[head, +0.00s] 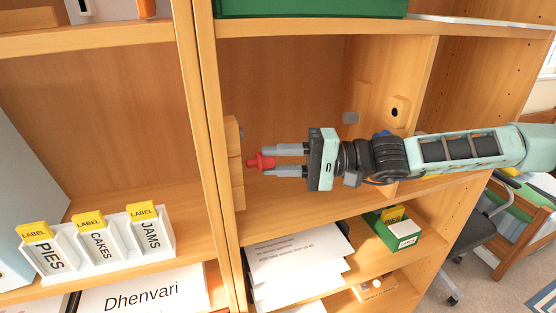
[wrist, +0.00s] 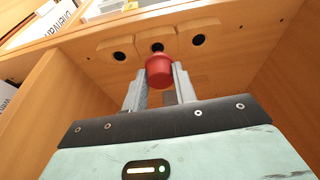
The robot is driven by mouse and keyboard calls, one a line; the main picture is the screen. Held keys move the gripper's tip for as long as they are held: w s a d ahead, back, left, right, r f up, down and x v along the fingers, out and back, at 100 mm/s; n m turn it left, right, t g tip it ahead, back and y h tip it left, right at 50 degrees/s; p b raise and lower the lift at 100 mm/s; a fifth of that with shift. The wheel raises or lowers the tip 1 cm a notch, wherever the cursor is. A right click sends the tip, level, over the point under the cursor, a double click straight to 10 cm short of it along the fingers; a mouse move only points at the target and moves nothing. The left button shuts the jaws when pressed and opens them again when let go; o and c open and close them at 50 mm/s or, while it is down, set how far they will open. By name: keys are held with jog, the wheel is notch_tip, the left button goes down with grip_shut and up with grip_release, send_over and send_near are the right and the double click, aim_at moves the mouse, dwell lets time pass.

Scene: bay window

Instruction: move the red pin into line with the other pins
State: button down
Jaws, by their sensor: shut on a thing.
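The red pin (head: 261,162) is between the fingertips of my gripper (head: 276,160), which is shut on it inside the open shelf compartment. In the wrist view the red pin (wrist: 159,71) shows its rounded end between the two grey fingers. It is in front of the middle of three wooden blocks (wrist: 121,44) with dark holes, just below the middle hole. In the head view these blocks (head: 236,170) line the compartment's left wall, close to the pin's tip. I cannot tell whether the pin touches them.
A wooden block with a dark hole (head: 397,109) is on the compartment's right side, above my arm. Stacked papers (head: 295,258) and a green box (head: 401,232) are on the shelf below. White label holders (head: 100,243) stand in the left bay. An upright divider (head: 212,120) separates the bays.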

aim_at(262, 163)
jog(key=shift+s+a+b, duration=0.2)
jog(key=shift+a+b, duration=0.25)
jog(key=shift+a, duration=0.25)
jog(key=shift+s+a+b, duration=0.2)
jog(key=shift+a+b, duration=0.2)
jog(key=shift+a, duration=0.3)
jog(key=c, duration=1)
grip_release()
jog(key=shift+c, duration=0.2)
jog(key=d+b, duration=0.5)
jog(key=d, duration=1.2)
jog(key=shift+s+d, duration=0.2)
jog(key=shift+f, duration=0.1)
